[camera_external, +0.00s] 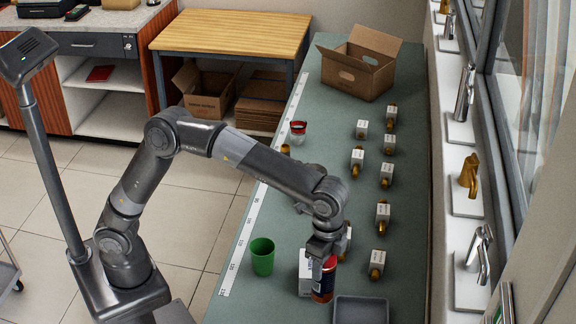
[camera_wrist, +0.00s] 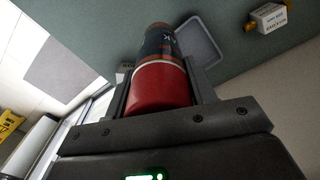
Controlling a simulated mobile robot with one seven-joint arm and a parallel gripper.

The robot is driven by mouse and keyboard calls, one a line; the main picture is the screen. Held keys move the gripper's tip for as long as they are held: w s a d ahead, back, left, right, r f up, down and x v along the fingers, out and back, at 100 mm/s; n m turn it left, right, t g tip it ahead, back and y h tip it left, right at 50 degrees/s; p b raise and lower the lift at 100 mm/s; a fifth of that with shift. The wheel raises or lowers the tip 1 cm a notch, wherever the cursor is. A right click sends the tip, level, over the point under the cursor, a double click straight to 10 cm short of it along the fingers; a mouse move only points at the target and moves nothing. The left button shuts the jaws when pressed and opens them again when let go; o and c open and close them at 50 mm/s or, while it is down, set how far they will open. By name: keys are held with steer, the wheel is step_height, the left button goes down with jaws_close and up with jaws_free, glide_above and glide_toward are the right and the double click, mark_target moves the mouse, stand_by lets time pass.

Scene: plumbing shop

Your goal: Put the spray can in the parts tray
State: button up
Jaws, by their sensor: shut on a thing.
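The spray can (camera_external: 325,283), dark with a red end and an orange-red band, is between the fingers of my gripper (camera_external: 322,262), near the front of the green counter. In the wrist view the can (camera_wrist: 160,82) points away from me, with its red end close to the jaws, one finger on each side. The parts tray (camera_external: 361,311) is grey and shallow, just right of the can and cut off by the picture's bottom edge. The tray (camera_wrist: 203,42) also shows beyond the can in the wrist view. I cannot tell whether the can touches the counter.
A white box (camera_external: 305,274) stands close left of the can, with a green cup (camera_external: 262,257) further left. Several brass fittings with white labels (camera_external: 382,216) line the counter's right side. An open cardboard box (camera_external: 360,68) is at the far end.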

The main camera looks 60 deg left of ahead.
mark_target(328, 283)
steer(key=s+d+m, duration=0.2)
steer(key=s+d, duration=0.1)
steer(key=d, duration=0.3)
steer(key=w+a+f, duration=0.2)
steer(key=w+f, duration=0.8)
steer(key=f, duration=0.1)
steer(key=shift+w+a, duration=0.35)
steer(key=shift+a, duration=0.05)
steer(key=o, duration=1.1)
steer(key=shift+f, duration=0.1)
steer(key=shift+o, duration=0.2)
step_height(328, 283, up, 12)
steer(key=shift+r, duration=0.2)
